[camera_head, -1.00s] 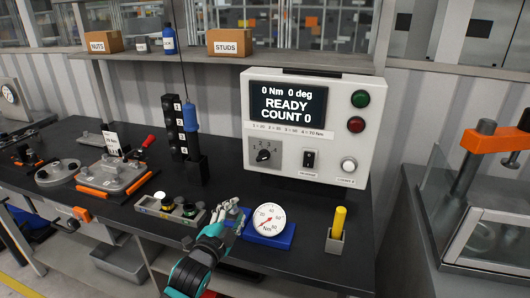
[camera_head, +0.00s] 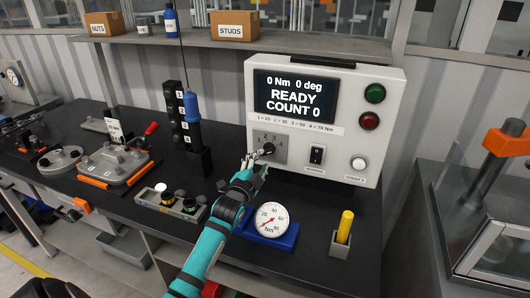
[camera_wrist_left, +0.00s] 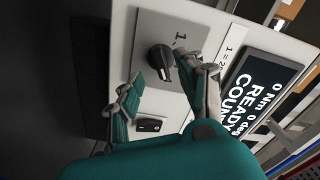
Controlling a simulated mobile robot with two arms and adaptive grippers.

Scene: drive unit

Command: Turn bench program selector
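The program selector is a black rotary knob (camera_head: 267,149) on a grey plate (camera_head: 276,138) marked 1 to 4, on the front of the white control box (camera_head: 398,115). In the left wrist view the knob (camera_wrist_left: 160,59) sits just beyond the fingertips. My left gripper (camera_head: 255,161) is right in front of the knob, slightly below and left of it. In the wrist view the left gripper (camera_wrist_left: 168,92) has its fingers spread with a gap between them, apparently not touching the knob. The display (camera_head: 294,97) reads "0 Nm 0 deg READY COUNT 0". My right gripper is not in view.
A black rocker switch (camera_head: 317,155) and a white button (camera_head: 359,163) lie right of the knob. Below stand a dial gauge (camera_head: 271,219) on a blue base and a yellow-handled tool (camera_head: 345,226) in a holder. A black post (camera_head: 188,130) stands left of the box.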

